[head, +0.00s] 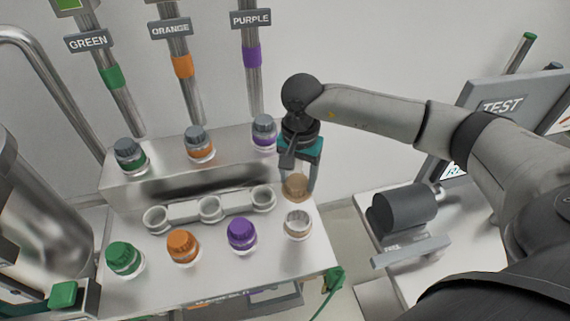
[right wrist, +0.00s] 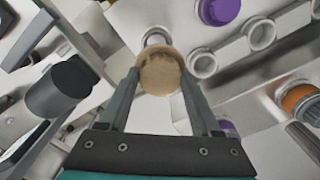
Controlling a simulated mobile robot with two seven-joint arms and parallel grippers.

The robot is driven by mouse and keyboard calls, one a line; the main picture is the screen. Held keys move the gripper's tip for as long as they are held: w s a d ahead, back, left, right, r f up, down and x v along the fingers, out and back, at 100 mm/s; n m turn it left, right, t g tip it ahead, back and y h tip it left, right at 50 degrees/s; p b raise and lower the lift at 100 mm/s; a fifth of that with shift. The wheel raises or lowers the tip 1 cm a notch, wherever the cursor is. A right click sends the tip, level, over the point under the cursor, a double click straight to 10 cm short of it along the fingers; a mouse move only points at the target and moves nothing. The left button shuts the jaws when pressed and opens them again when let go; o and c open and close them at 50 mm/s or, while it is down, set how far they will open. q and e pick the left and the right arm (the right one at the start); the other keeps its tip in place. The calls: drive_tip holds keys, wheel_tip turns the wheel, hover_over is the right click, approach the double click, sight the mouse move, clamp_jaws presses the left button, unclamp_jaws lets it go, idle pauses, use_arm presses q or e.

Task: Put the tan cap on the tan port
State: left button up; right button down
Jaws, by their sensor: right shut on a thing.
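The tan cap (head: 296,187) is held between the fingertips of my right gripper (head: 297,182), above the table. It also shows in the right wrist view (right wrist: 161,75) between the two fingers. An open, pale ringed port (head: 298,224) without a cap stands at the right end of the front row, just in front of and below the cap. In the right wrist view the port (right wrist: 156,38) shows partly behind the cap. The cap looks apart from it.
Green (head: 123,258), orange (head: 182,246) and purple (head: 241,235) capped ports stand in the same row. Behind them is a rack of empty rings (head: 209,208), then a raised ledge with grey-capped ports. A dark cylinder (head: 403,208) is on the right bench.

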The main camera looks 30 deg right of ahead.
drive_tip(key=shift+s+d+f, duration=0.15)
drive_tip(key=shift+s+d, duration=0.15)
drive_tip(key=shift+d, duration=0.05)
drive_tip(key=shift+w+a+f+b, duration=0.1)
drive_tip(key=shift+f+b, duration=0.4)
drive_tip(key=shift+f, duration=0.25)
wheel_tip(320, 180, down, 4)
drive_tip(key=b, duration=0.2)
drive_tip(key=shift+b, duration=0.3)
drive_tip(key=shift+r, duration=0.4)
drive_tip(key=shift+f+b, duration=1.5)
drive_tip(key=shift+f, duration=0.1)
drive_tip(key=shift+f, duration=0.15)
drive_tip(key=shift+f+b, duration=0.9)
drive_tip(key=shift+b, duration=0.2)
